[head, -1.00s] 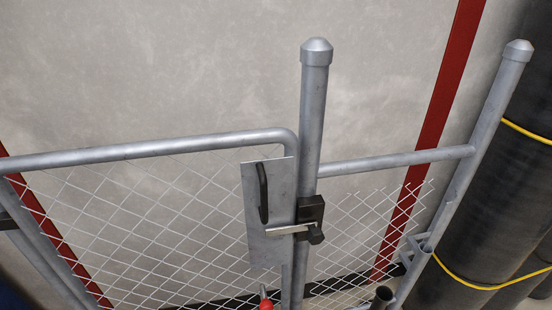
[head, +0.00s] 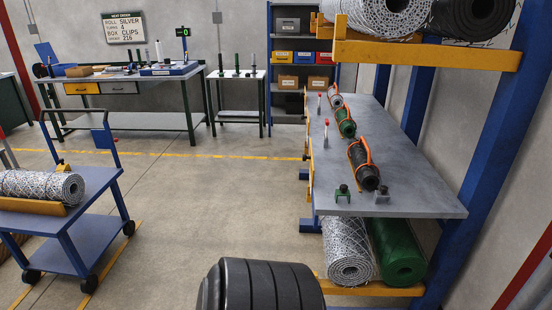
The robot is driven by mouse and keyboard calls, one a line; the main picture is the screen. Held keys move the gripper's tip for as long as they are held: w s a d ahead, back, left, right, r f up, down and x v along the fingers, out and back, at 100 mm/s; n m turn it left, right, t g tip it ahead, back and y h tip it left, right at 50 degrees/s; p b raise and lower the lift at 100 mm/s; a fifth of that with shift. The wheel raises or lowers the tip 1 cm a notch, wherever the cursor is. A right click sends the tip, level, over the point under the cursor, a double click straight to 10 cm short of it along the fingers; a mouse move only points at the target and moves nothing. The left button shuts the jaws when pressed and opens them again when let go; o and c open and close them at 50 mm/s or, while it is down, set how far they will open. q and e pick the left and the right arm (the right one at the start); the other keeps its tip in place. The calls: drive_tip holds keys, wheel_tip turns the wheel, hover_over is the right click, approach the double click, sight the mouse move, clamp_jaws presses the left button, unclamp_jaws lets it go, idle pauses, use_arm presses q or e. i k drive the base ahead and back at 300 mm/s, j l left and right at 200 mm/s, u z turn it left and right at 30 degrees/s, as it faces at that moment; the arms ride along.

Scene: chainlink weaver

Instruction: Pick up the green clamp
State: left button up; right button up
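A small green clamp (head: 343,193) with a dark knob on top stands near the front edge of the grey shelf board (head: 430,203) on the right in the head view. A similar grey clamp (head: 382,196) stands just to its right, apart from it. Neither of my grippers shows in the head view, and nothing is seen holding the green clamp.
Behind the clamps lie a dark roll with orange bands (head: 362,167), a green roll (head: 346,122) and red-topped pieces. Blue uprights (head: 460,150) bound the shelf; mesh rolls (head: 347,254) lie below. A blue cart (head: 95,182) stands left.

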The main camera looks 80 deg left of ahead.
sight(344, 191)
drive_tip(key=k+l+u, duration=0.1)
drive_tip(key=u, duration=1.95)
drive_tip(key=j+z, duration=0.1)
drive_tip(key=j, duration=1.05)
drive_tip(key=i+j+z, duration=0.1)
drive_tip(key=j, duration=0.25)
drive_tip(key=i+j+z, duration=0.1)
drive_tip(key=i+j, duration=0.15)
drive_tip(key=i+j+z, duration=0.15)
drive_tip(key=j, duration=0.35)
drive_tip(key=i+j+z, duration=0.1)
drive_tip(key=j, duration=0.25)
